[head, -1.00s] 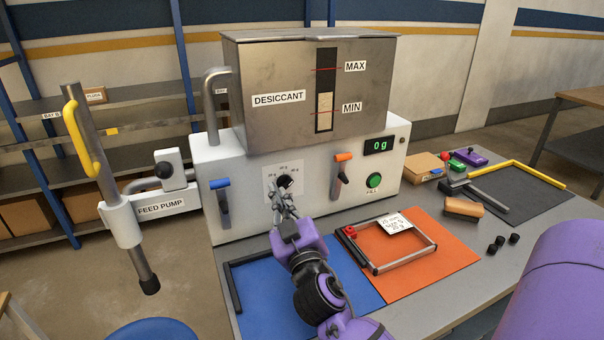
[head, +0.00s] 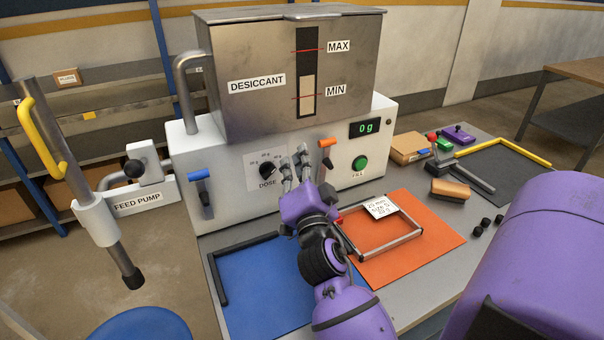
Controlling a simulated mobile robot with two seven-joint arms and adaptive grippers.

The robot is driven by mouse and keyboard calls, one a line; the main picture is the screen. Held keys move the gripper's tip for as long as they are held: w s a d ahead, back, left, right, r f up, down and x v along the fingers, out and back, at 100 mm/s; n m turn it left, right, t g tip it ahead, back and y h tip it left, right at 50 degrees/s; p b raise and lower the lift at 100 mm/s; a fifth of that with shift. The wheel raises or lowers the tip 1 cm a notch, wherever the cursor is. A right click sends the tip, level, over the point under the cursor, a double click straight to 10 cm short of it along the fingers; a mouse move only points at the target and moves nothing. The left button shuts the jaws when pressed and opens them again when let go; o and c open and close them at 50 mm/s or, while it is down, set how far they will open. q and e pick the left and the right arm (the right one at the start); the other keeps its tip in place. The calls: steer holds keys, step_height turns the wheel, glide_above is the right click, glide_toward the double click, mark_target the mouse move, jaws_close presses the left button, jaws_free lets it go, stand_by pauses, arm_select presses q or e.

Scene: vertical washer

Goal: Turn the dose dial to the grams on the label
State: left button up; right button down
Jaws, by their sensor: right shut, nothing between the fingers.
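The dose dial (head: 266,172) is a black knob on a white plate with small gram marks, on the front of the white dosing machine (head: 225,205). Its pointer direction is too small to tell. My right gripper (head: 293,162) is shut and empty, just right of the dial plate and in front of the panel. It appears apart from the knob. The white label (head: 381,207) lies on the metal frame on the orange mat; its grams line is too small to read surely. The display (head: 365,128) shows 0 g. My left gripper is not in view.
A blue-handled lever (head: 200,182) is left of the dial and an orange-handled lever (head: 327,145) right of it. The green fill button (head: 360,163) is further right. The blue mat (head: 260,285) and orange mat (head: 430,235) lie in front. The feed pump (head: 137,203) stands at left.

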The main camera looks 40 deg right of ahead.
mark_target(268, 171)
steer(key=w, duration=0.1)
steer(key=f, duration=0.1)
steer(key=w, duration=0.1)
steer(key=shift+w+a+f, duration=0.25)
steer(key=shift+w+f, duration=0.05)
steer(key=shift+f, duration=0.05)
arm_select(q)
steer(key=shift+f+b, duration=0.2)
steer(key=shift+b, duration=0.1)
arm_select(e)
steer(key=shift+a+f, duration=0.3)
steer(key=shift+a, duration=0.35)
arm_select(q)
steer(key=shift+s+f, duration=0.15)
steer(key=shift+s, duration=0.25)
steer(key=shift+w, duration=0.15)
